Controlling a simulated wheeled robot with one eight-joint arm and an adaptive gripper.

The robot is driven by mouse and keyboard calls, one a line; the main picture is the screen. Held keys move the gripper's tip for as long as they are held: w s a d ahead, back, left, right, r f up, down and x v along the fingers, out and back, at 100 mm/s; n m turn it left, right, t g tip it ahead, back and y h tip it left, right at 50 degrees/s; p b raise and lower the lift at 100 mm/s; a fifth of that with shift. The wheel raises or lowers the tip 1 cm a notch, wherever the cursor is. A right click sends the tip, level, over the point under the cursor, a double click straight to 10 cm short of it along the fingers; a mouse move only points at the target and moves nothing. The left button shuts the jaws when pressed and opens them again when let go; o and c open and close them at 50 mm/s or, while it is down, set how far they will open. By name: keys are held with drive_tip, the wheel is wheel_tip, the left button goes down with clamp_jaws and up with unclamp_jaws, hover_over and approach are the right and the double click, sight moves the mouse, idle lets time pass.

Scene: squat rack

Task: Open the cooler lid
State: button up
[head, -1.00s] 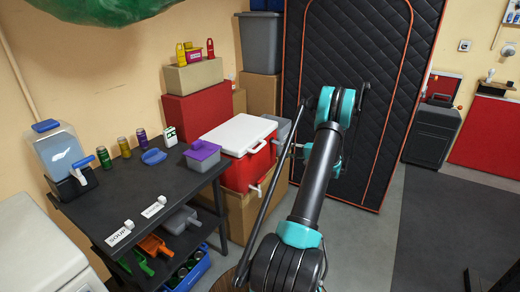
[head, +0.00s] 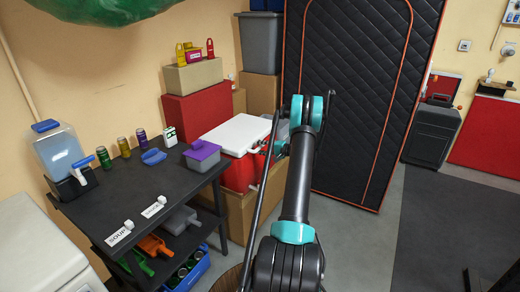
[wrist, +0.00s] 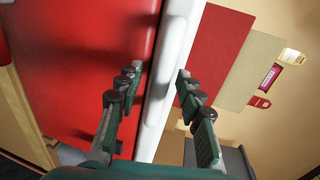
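The cooler is red with a white lid. Its red body (head: 238,174) stands on a cardboard box, and its lid (head: 236,132) lies flat on top in the head view. In the wrist view the white lid edge (wrist: 176,80) runs up the middle, with the red cooler wall (wrist: 85,60) to its left. My gripper (wrist: 160,72) is open, one finger in front of the red wall and the other on the far side of the white edge. I cannot tell whether either finger touches it. In the head view my arm partly hides the gripper and the cooler's right end.
A black table (head: 150,190) with cans and a purple-lidded box (head: 202,155) stands left of the cooler. A red box (head: 195,110) and cardboard boxes are behind it. A tall black quilted cabinet (head: 350,100) is at the right. Grey floor is clear right of my arm.

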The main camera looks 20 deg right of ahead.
drive_tip(key=shift+w+a, duration=0.1)
drive_tip(key=shift+c, duration=0.5)
clamp_jaws()
drive_tip(key=shift+r, duration=0.15)
